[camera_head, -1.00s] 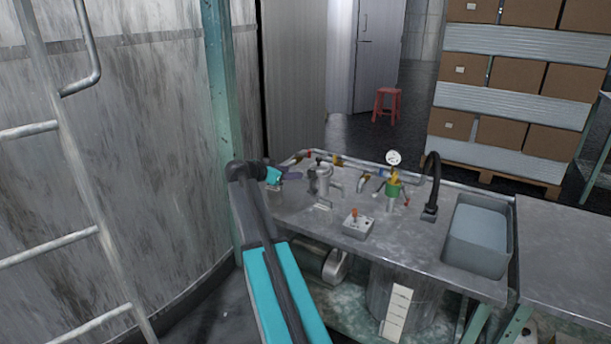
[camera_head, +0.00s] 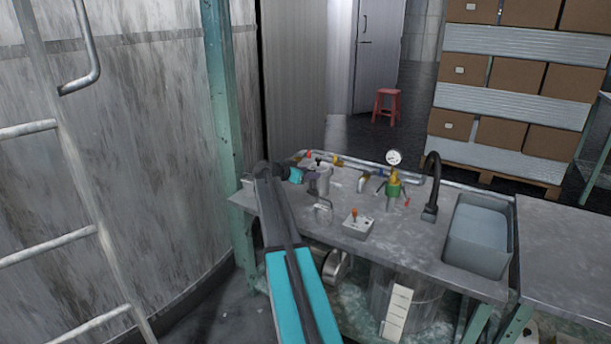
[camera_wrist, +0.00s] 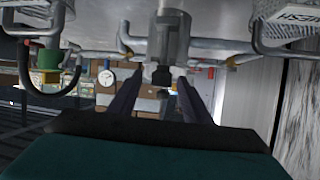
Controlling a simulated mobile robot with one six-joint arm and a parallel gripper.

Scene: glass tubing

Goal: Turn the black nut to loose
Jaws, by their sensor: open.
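The black nut (camera_wrist: 162,77) sits on the end of a grey metal canister (camera_wrist: 168,38), which appears upside down in the wrist view. My gripper (camera_wrist: 160,78) is open, with one dark finger on each side of the nut in that view. Gaps show between the nut and both fingers, and I cannot tell whether the fingers reach its depth. In the head view, my gripper (camera_head: 306,177) is at the canister (camera_head: 320,181) on the metal bench. The nut is a small dark spot (camera_head: 319,161) on the canister's top there.
The bench (camera_head: 390,232) also carries a control box with an orange lever (camera_head: 357,223), a green valve with a gauge (camera_head: 393,188), a black curved tap (camera_head: 433,185) and pipes along the back. A sink (camera_head: 480,235) is at the right. A ladder (camera_head: 75,160) stands at the left.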

